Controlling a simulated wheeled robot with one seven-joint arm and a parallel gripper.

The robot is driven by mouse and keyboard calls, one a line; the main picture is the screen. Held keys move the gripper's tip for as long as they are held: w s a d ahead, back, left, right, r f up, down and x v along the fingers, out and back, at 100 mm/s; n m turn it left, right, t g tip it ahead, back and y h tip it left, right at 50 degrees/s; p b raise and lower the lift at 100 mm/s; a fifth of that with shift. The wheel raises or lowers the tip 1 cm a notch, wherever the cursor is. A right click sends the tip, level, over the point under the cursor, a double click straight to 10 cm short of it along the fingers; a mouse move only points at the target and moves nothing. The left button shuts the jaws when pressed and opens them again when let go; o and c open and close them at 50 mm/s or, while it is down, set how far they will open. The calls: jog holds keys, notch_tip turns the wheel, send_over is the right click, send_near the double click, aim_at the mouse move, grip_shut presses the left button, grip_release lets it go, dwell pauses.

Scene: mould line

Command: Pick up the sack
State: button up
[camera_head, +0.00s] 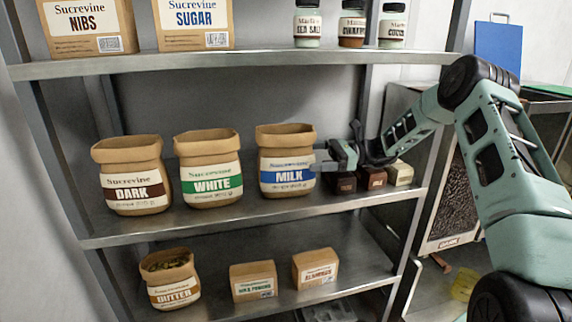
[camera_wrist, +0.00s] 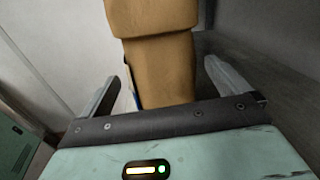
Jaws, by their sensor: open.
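Three brown paper sacks stand upright in a row on the middle shelf: a DARK sack (camera_head: 133,170), a WHITE sack (camera_head: 209,165) and a MILK sack (camera_head: 286,158). My gripper (camera_head: 325,163) is at the right side of the MILK sack. In the wrist view a plain brown sack (camera_wrist: 162,65) stands between the two spread fingers of my gripper (camera_wrist: 163,88). The fingers are open, with a gap visible at the right finger. The sack's lower part is hidden behind the gripper's bar.
Small dark and pale boxes (camera_head: 372,178) sit right of the MILK sack, below my gripper. The upper shelf (camera_head: 260,66) is above, holding bags and jars. A BUTTER sack (camera_head: 171,279) and two small packs stand on the lower shelf. A shelf post (camera_head: 425,165) stands at the right.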

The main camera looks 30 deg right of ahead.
aim_at(298, 156)
jog(key=x, duration=0.4)
jog(key=shift+w+a+p, duration=0.1)
jog(key=shift+a+p, duration=0.2)
jog(key=shift+a, duration=0.1)
jog(key=shift+c, duration=0.3)
jog(key=c, duration=1.5)
jog(key=shift+r, duration=0.15)
jog(key=shift+c, duration=0.4)
